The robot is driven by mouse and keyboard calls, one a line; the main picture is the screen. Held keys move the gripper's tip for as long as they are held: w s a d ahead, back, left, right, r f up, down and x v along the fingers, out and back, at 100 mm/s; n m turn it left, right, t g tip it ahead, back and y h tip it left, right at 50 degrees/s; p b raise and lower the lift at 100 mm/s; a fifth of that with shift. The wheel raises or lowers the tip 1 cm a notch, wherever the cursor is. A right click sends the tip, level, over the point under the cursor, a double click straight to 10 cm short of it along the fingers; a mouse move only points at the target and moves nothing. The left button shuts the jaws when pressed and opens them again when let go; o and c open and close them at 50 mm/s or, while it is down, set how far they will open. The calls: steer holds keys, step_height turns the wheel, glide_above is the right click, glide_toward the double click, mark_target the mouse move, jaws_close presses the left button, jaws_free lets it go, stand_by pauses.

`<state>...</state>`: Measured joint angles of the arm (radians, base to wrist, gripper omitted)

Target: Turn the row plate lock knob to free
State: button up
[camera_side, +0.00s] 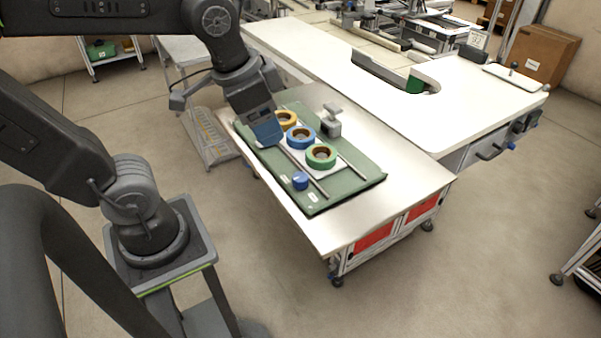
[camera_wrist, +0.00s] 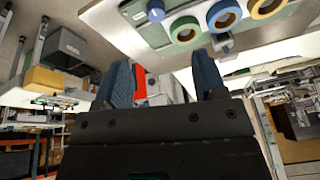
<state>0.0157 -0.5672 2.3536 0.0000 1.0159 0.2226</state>
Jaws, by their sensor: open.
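A small blue knob (camera_side: 300,181) stands on the green mat (camera_side: 345,188) near its front left corner, beside a metal rail. It also shows at the top of the wrist view (camera_wrist: 155,9). A green-rimmed reel (camera_side: 321,156), a blue one (camera_side: 300,137) and a yellow one (camera_side: 285,118) sit in a row between two rails, behind the knob. My gripper (camera_side: 266,133) is above the mat's left side, apart from the knob. In the wrist view its two fingers (camera_wrist: 163,80) are spread with nothing held between them. The knob's pointer setting is too small to tell.
A grey metal block (camera_side: 331,121) stands behind the reels on the mat. A long white table (camera_side: 400,98) adjoins at the back right. The steel bench top (camera_side: 408,185) is bare to the right of the mat.

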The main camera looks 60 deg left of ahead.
mark_target(300, 177)
steer(key=w+m+g, duration=0.2)
steer(key=w+m, duration=0.1)
steer(key=w+d+m+g, duration=0.1)
steer(key=w+m, duration=0.1)
steer(key=shift+w, duration=0.25)
steer(key=shift+c, duration=0.3)
steer(key=shift+m+g, duration=0.4)
steer(key=shift+m, duration=0.1)
steer(key=f, duration=1.4)
steer(key=shift+w+d, duration=0.1)
steer(key=shift+w, duration=0.15)
steer(key=shift+r, duration=0.1)
steer(key=c, duration=0.9)
